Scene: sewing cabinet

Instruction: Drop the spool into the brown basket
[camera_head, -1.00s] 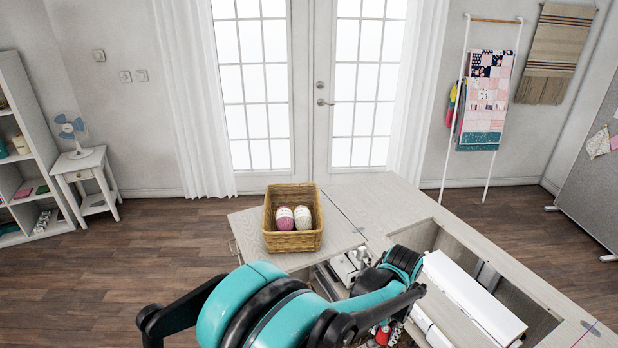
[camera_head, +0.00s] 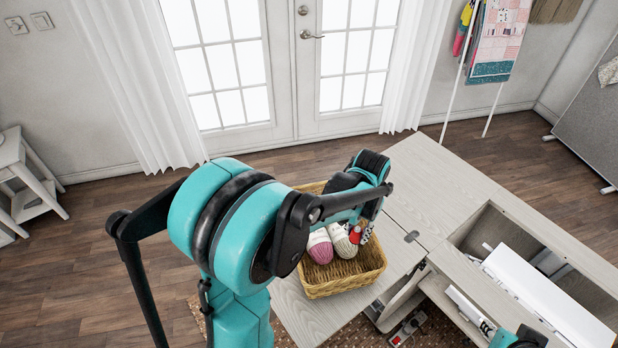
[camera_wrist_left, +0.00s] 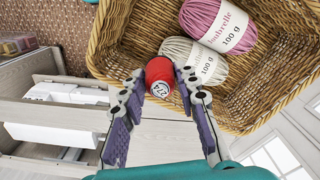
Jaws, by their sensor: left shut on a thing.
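The red spool (camera_wrist_left: 161,72) with a white label is between the purple-padded fingers of my left gripper (camera_wrist_left: 160,88), which is shut on it. In the head view the spool (camera_head: 354,234) shows as a small red patch below my left wrist, over the right part of the brown wicker basket (camera_head: 345,283). In the wrist view the spool overlaps the basket's near wall (camera_wrist_left: 112,62), and its height above the rim is hard to tell. My left arm hides the basket's back left. My right gripper is not in view; a bit of teal arm shows at bottom right.
A pink yarn ball (camera_head: 320,247) and a cream yarn ball (camera_head: 342,240) lie inside the basket. The basket stands on the pale wooden cabinet top (camera_head: 440,180). An open drawer (camera_wrist_left: 50,117) shows in the wrist view.

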